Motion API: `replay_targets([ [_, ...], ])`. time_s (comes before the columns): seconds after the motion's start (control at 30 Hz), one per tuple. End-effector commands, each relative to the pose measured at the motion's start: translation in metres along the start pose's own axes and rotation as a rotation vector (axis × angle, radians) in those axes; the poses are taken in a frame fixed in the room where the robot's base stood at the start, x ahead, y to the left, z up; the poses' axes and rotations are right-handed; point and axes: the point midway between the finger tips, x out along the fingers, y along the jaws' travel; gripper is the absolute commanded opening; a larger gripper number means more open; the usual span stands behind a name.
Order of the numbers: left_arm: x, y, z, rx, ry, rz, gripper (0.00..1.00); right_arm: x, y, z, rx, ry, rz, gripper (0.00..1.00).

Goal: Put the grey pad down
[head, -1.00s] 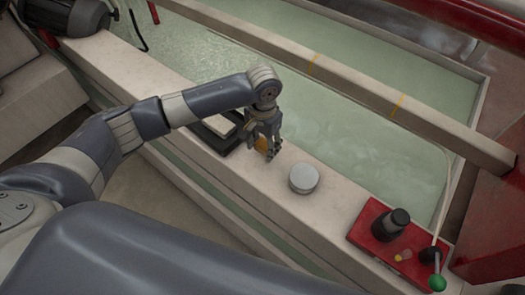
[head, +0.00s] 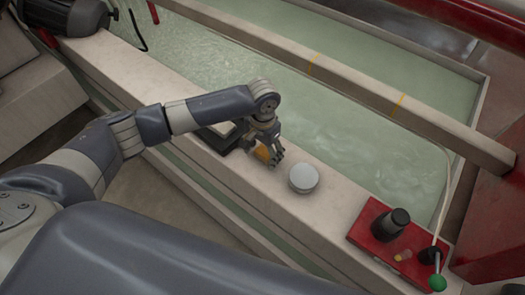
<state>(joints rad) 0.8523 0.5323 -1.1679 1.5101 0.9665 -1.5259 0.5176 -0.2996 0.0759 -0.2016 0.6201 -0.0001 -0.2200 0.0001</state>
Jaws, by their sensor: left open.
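A round, light grey pad (head: 303,178) sits flat on the pale ledge (head: 335,205). My left gripper (head: 270,160) is just left of it, pointing down close to the ledge, with its fingers apart from the pad. The left gripper is open. A small orange-yellow piece (head: 263,154) shows at its fingers; I cannot tell whether it is a loose thing or whether it touches the ledge. My right gripper is not in view.
A dark tray (head: 216,140) with a pale block lies behind the left gripper, partly hidden by my arm. A red control box (head: 370,228) with a black knob and a green-tipped lever stands on the right. Greenish water (head: 330,115) fills the trough beyond the ledge.

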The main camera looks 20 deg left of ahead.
Motion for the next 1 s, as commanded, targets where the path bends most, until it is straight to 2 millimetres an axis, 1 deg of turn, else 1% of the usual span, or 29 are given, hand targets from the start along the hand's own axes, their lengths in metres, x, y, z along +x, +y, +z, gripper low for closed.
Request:
replay_targets([
  [0.07,-0.003,-0.001,-0.001,0.0,0.002,-0.001,0.69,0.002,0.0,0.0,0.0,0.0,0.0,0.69],
  [0.17,-0.015,0.0,-0.001,0.001,0.003,0.0,0.69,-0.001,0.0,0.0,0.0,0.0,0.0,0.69],
  [0.27,-0.035,0.0,-0.001,0.001,0.004,0.001,0.69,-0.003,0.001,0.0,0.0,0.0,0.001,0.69],
  [0.5,-0.087,0.0,-0.001,0.001,0.003,0.0,0.69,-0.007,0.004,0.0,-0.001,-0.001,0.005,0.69],
  [0.63,-0.107,0.0,-0.001,0.0,0.002,0.001,0.69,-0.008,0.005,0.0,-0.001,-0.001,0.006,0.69],
  [0.7,-0.115,0.0,-0.001,-0.001,0.002,0.001,0.69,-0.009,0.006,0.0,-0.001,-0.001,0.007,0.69],
  [0.8,-0.121,0.0,-0.001,0.0,0.0,0.0,0.69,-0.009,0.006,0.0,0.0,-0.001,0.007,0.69],
  [1.0,-0.123,0.0,0.0,0.0,-0.001,0.0,0.69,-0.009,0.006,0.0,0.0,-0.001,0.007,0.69],
])
